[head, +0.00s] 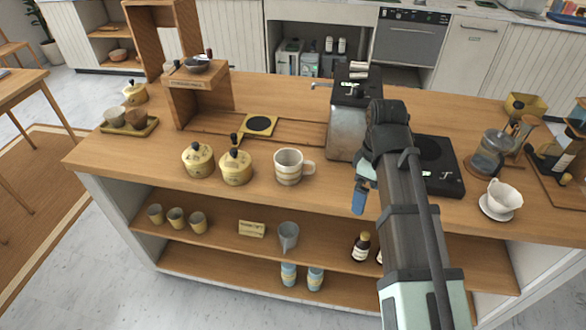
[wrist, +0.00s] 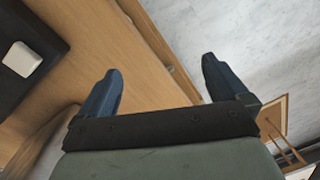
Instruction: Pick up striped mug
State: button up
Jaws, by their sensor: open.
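The striped mug (head: 288,167) stands upright on the wooden counter near its front edge. It is cream with tan bands, and its handle points right. My gripper (head: 359,196) is to the right of the mug, apart from it, near the counter's front edge. One blue finger shows in the head view; the rest is hidden behind my arm. In the wrist view my gripper (wrist: 160,82) has its two blue fingers spread wide with nothing between them. I cannot make out the mug in the wrist view.
Two yellow canisters (head: 236,167) stand just left of the mug. A grey metal machine (head: 347,132) is behind and right of it. A black appliance (head: 436,165), a glass press (head: 488,154) and a white cup (head: 503,196) are farther right. Shelves below hold cups and bottles.

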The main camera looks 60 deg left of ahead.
jog(key=s+a+r+n, duration=0.2)
jog(key=a+r+n, duration=0.15)
jog(key=a, duration=0.65)
notch_tip(320, 180, up, 6)
jog(key=n, duration=0.2)
send_over(291, 165)
jog(key=s+d, duration=0.2)
jog(key=d, duration=0.1)
jog(key=shift+t+y, duration=0.3)
jog(key=shift+y, duration=0.1)
notch_tip(291, 165, down, 14)
jog(key=shift+w+r, duration=0.1)
jog(key=shift+r, duration=0.1)
jog(key=shift+c, duration=0.4)
jog(key=c, duration=0.9)
